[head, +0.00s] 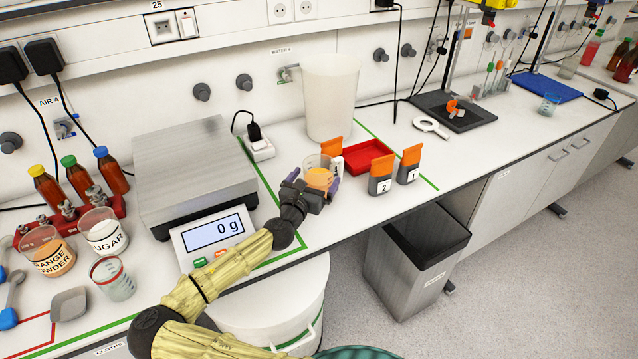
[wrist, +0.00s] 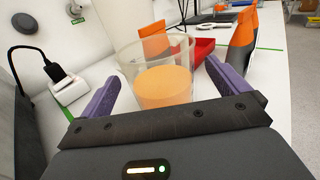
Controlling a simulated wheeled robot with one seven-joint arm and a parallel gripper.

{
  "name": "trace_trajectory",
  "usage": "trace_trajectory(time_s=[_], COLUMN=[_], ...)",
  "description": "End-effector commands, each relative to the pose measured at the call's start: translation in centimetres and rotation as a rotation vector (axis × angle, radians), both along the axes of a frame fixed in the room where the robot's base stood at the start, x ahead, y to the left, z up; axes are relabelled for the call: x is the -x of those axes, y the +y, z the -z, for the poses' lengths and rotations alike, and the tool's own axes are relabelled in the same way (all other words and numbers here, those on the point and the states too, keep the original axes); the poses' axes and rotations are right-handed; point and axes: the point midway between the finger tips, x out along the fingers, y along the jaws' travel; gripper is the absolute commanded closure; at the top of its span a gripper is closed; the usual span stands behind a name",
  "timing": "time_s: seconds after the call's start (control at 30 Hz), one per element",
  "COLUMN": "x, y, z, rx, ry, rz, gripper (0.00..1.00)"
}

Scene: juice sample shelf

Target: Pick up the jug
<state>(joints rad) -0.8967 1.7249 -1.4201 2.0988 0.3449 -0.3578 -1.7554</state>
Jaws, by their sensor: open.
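The jug (head: 318,177) is a clear vessel with orange liquid in its lower part. It stands upright on the white bench, to the right of the scale. My gripper (head: 314,184) is open, with its purple fingers on either side of the jug. In the wrist view the jug (wrist: 165,84) sits between the two fingers (wrist: 161,82), with visible space beside them. I cannot tell whether either finger touches it. The jug's near lower part is hidden behind the gripper body.
Orange-topped containers (head: 381,176) and a red tray (head: 367,157) stand close to the right. A tall translucent container (head: 330,95) is behind. The scale (head: 195,170), reading 0 g, is left. The bench's front edge is near, with a bin (head: 415,260) below.

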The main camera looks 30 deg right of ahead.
Motion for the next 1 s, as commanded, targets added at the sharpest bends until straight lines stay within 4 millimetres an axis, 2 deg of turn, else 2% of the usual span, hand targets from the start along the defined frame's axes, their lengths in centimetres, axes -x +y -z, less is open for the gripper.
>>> trace_trajectory(time_s=[0.1,0.23,0.77,0.87,1.0], x=[-1.3,-2.1,-2.2,-2.2,-2.2], y=[-1.4,-2.3,-2.4,-2.4,-2.4], z=[-0.1,0.0,0.0,0.0,0.0], rx=[-0.001,0.000,0.000,0.000,0.000], ry=[0.001,0.000,0.000,0.000,0.000], rz=[0.002,0.001,0.000,0.000,0.000], gripper=[0.00,0.00,0.00,0.16,0.43])
